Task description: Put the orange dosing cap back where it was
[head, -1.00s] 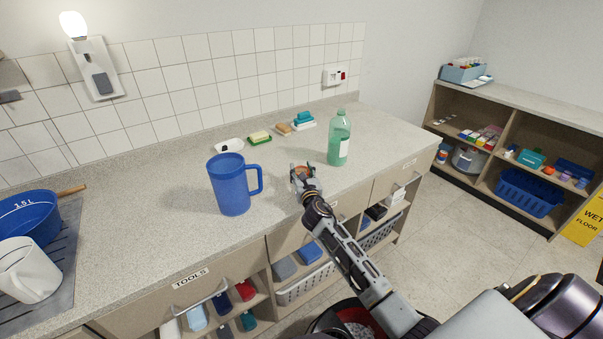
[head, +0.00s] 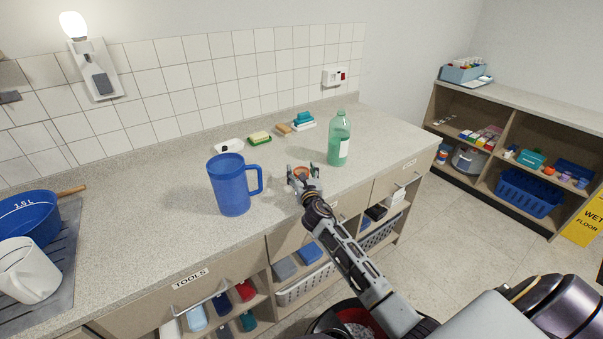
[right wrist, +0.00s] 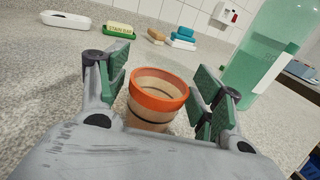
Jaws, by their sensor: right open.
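The orange dosing cap (right wrist: 160,88) is a small cup with an orange rim and a paler, see-through body. In the right wrist view it is upright, open side up, between the spread fingers of my right gripper (right wrist: 156,90), with a gap on each side. Its base is hidden behind the gripper's palm. In the head view the cap (head: 301,171) shows between the fingertips of my right gripper (head: 303,173), at the worktop (head: 270,215). The green bottle (head: 339,140) stands just beyond it to the right. My left gripper is not in view.
A blue jug (head: 231,188) stands left of my right gripper. Soap on a green dish (head: 259,138), a white dish (head: 229,145) and sponges (head: 303,120) lie along the back. The worktop's front edge runs beneath my right arm. Bare worktop lies right of the bottle.

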